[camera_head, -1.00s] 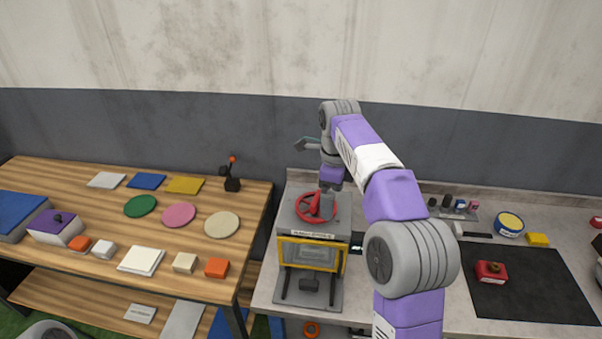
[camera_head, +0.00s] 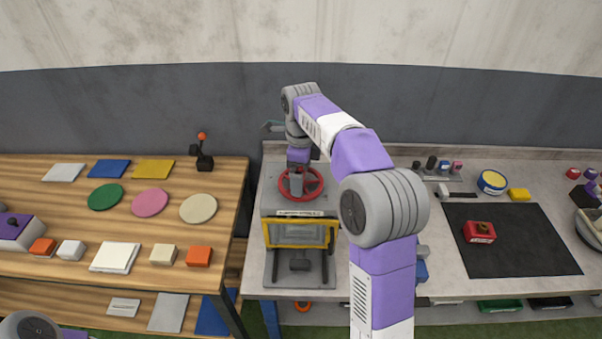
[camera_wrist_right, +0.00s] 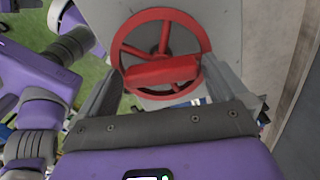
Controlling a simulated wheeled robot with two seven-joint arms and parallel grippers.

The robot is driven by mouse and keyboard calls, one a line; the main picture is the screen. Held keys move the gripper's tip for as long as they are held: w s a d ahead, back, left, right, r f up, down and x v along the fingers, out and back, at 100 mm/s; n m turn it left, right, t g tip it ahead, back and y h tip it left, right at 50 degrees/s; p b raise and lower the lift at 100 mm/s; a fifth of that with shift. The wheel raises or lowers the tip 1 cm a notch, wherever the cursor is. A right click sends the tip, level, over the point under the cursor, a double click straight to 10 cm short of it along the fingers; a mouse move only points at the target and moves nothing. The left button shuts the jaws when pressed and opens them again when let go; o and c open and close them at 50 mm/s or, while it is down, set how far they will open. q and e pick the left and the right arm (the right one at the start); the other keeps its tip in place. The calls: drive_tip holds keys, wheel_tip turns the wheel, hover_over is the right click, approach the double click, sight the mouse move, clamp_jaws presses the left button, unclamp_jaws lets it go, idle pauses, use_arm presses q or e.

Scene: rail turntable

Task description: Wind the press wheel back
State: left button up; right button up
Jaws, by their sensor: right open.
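The red press wheel (camera_head: 315,185) lies on top of the grey press (camera_head: 267,195), which has a yellow-framed front (camera_head: 300,244). My right gripper (camera_head: 297,194) points down at the wheel and hides part of its left and middle. In the right wrist view the wheel (camera_wrist_right: 206,42) shows its rim, spokes and a thick red bar (camera_wrist_right: 160,71). My right gripper (camera_wrist_right: 162,80) is open there, with one finger on each side of the bar. I cannot tell whether the fingers touch it. My left gripper is out of view.
A wooden table (camera_head: 225,215) with coloured discs, sheets and blocks stands to the left. On the grey bench right of the press are a black mat (camera_head: 535,245), a red block (camera_head: 479,232) and a round blue-and-yellow tin (camera_head: 492,181). A wall stands close behind.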

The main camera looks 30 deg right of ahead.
drive_tip(key=c, duration=0.8)
drive_tip(key=shift+c, duration=0.2)
